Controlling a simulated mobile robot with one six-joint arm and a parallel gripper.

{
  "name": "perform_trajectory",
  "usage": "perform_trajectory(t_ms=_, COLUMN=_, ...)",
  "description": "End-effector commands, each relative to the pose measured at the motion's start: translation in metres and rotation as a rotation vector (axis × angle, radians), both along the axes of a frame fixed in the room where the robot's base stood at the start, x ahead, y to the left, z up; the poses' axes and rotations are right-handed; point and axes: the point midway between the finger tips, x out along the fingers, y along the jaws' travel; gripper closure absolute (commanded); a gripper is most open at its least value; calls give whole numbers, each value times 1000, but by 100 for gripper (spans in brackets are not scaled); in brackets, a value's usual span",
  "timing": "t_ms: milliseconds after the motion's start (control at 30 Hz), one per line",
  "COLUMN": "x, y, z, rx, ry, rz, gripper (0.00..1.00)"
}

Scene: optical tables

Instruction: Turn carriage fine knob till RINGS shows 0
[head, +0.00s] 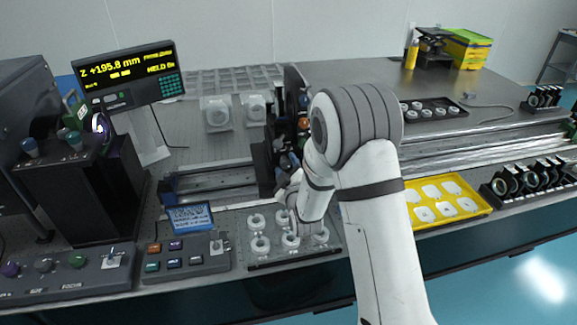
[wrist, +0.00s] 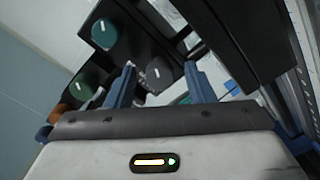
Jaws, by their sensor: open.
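In the wrist view my gripper (wrist: 159,67) is open, with its two blue fingers on either side of a grey knob (wrist: 160,76) with a white mark. I cannot tell whether either finger touches it. A teal knob (wrist: 84,90) and a dark teal knob (wrist: 105,34) sit left of it. No label shows which is the carriage fine knob. In the head view the dark carriage (head: 263,168) stands on the rail, partly hidden by my arm. The display (head: 127,72) reads Z +195.8 mm; I cannot read a RINGS value on it.
A tray of white ring-shaped parts (head: 260,245) lies in front of the rail. A yellow tray (head: 478,203) and a row of mounted lenses (head: 528,180) are at right.

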Motion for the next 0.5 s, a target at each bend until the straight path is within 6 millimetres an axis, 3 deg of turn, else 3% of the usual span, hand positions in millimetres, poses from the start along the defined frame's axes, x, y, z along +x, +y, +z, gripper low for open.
perform_trajectory(t_ms=233, x=1, y=0, z=0, rx=0, ry=0, rz=0, gripper=52)
perform_trajectory(t_ms=500, x=1, y=1, z=0, rx=0, ry=-1, rz=1, gripper=74)
